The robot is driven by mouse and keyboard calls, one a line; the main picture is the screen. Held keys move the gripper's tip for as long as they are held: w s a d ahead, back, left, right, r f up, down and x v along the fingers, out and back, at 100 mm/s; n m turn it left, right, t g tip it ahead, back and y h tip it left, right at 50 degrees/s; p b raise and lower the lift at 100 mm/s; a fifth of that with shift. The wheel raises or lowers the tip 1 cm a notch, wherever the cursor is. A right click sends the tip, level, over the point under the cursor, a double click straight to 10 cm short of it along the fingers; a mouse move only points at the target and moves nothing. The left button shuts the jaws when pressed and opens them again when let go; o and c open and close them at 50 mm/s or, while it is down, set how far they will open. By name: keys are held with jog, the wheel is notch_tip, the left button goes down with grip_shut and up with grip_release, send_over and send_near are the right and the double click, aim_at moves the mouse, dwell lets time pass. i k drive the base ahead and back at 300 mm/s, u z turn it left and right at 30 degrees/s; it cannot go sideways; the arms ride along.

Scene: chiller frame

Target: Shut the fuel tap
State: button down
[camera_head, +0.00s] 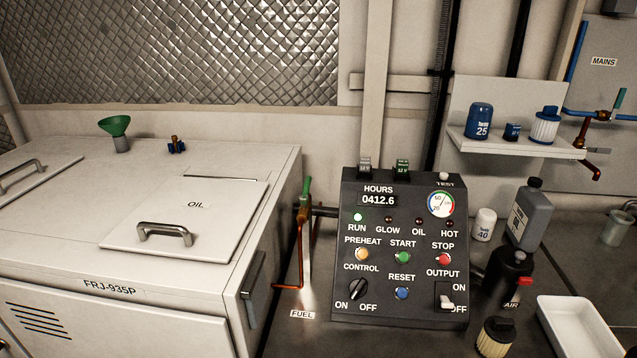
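The fuel tap (304,202) stands between the white cabinet and the dark control panel. Its green lever points upward, roughly in line with the vertical pipe below it. A red-brown pipe (300,255) runs down from the tap and bends left toward the cabinet. A white FUEL label (302,314) lies on the surface below. My gripper is not in view, and nothing touches the tap.
The control panel (385,335) stands close right of the tap, its RUN lamp (358,217) lit green. Bottles and a white tray (545,318) occupy the right.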

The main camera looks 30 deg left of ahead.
aim_at(304, 198)
jog(key=u, duration=2.4)
jog(key=i, duration=0.35)
jog(key=z, duration=2)
